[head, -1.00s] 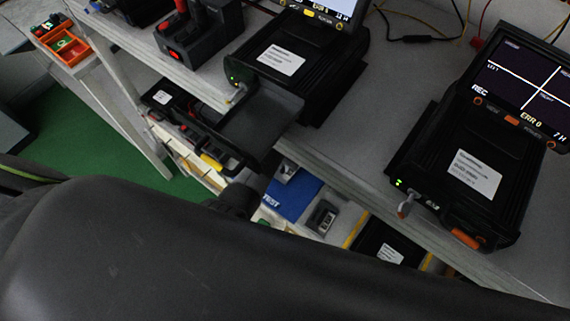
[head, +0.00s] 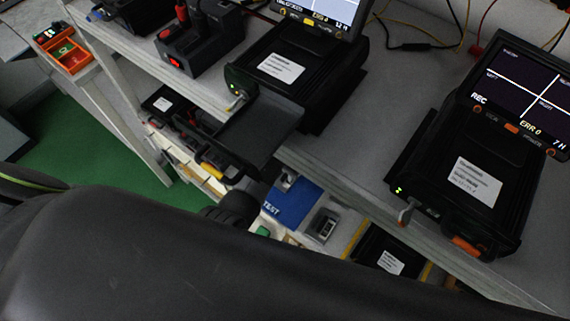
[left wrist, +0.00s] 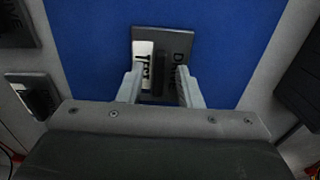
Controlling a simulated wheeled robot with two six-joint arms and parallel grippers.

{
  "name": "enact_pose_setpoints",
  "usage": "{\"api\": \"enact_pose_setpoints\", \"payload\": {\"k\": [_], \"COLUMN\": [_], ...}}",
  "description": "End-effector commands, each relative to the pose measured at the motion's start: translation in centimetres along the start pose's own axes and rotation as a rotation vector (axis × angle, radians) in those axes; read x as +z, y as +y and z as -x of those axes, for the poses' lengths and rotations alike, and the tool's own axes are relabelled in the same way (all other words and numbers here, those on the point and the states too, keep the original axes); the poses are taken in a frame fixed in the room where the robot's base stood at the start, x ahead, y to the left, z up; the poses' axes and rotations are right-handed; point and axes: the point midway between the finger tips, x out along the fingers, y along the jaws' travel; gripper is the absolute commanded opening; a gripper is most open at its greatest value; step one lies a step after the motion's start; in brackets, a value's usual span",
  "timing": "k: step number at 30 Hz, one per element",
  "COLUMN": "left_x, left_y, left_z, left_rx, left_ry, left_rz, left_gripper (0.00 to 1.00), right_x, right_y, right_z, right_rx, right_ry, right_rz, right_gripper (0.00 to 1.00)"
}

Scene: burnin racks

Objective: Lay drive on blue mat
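The blue mat (head: 290,207), marked TEST, lies on a lower surface beyond my left arm in the head view. It fills much of the left wrist view (left wrist: 90,50). The drive (left wrist: 180,48), a dark plate with a white label and a black raised handle, appears against the mat there. My left gripper (left wrist: 161,74) has its two pale fingers apart, one on each side of the handle, with gaps visible. Whether the drive rests fully on the mat is hard to tell. My right gripper is not in view.
Above the mat is a bench with two black testers, one with its tray (head: 262,130) pulled out and the other (head: 470,185) showing ERR 0. A small grey device (head: 323,224) lies beside the mat. An orange bin (head: 70,58) stands at far left.

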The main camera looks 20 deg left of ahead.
Motion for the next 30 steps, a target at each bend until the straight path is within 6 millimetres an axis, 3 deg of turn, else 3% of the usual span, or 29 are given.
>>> {"api": "enact_pose_setpoints", "payload": {"k": [18,24,30], "left_x": [-0.1,-0.1,-0.1], "left_y": [0.0,0.0,0.0], "left_z": [10.2,11.7,11.9], "left_rx": [0.0,0.0,0.0], "left_ry": [0.004,0.001,0.001], "left_rz": [-0.001,-0.001,-0.001], "left_gripper": [0.32,0.32,0.32], "right_x": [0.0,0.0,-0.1], "right_y": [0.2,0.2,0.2], "right_z": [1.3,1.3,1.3], "right_rx": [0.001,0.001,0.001], "right_ry": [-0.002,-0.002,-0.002], "right_rz": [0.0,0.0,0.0], "right_gripper": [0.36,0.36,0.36]}}
